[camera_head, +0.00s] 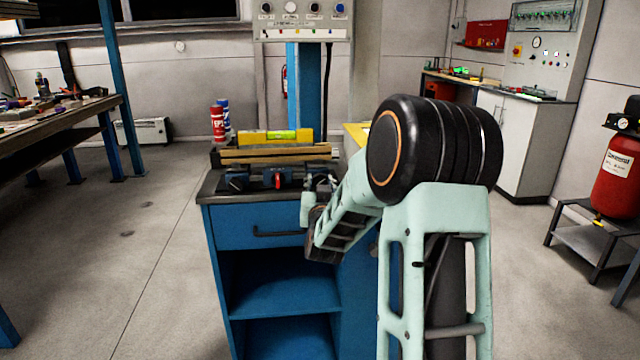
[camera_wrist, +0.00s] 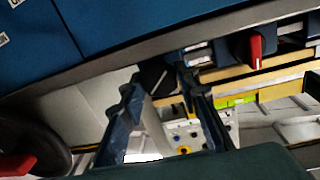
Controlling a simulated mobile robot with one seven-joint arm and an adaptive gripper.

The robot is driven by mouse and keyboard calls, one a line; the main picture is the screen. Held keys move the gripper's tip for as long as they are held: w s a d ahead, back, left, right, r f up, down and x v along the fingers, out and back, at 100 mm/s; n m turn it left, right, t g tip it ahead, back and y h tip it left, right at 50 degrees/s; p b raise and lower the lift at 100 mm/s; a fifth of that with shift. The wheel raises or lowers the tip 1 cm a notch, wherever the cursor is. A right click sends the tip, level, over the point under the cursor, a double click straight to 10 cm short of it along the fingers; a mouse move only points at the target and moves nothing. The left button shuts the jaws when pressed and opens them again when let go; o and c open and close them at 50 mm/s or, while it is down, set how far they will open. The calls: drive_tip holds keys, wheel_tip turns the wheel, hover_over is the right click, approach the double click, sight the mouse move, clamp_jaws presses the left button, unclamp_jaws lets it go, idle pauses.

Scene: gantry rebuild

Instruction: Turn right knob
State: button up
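A pale control panel (camera_head: 303,22) at the top of the head view carries a row of round knobs. The rightmost knob (camera_head: 338,8) looks blue; its setting is too small to tell. A dark blue device on the cabinet has a red handle (camera_head: 277,180), and a red handle (camera_wrist: 256,46) also shows at the upper right of the wrist view.
A blue cabinet (camera_head: 262,285) stands in front of me. On its top lie wooden strips (camera_head: 275,155), a yellow level (camera_head: 268,136) and spray cans (camera_head: 217,124). Floor at left is free.

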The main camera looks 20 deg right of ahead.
drive_tip(key=c, duration=0.3)
drive_tip(key=shift+f+m+b, duration=0.1)
drive_tip(key=shift+m+b, duration=1.1)
drive_tip(key=shift+m, duration=0.4)
drive_tip(key=shift+d, duration=0.1)
drive_tip(key=o, duration=1.1)
drive_tip(key=v, duration=1.2)
drive_tip(key=shift+r, duration=0.25)
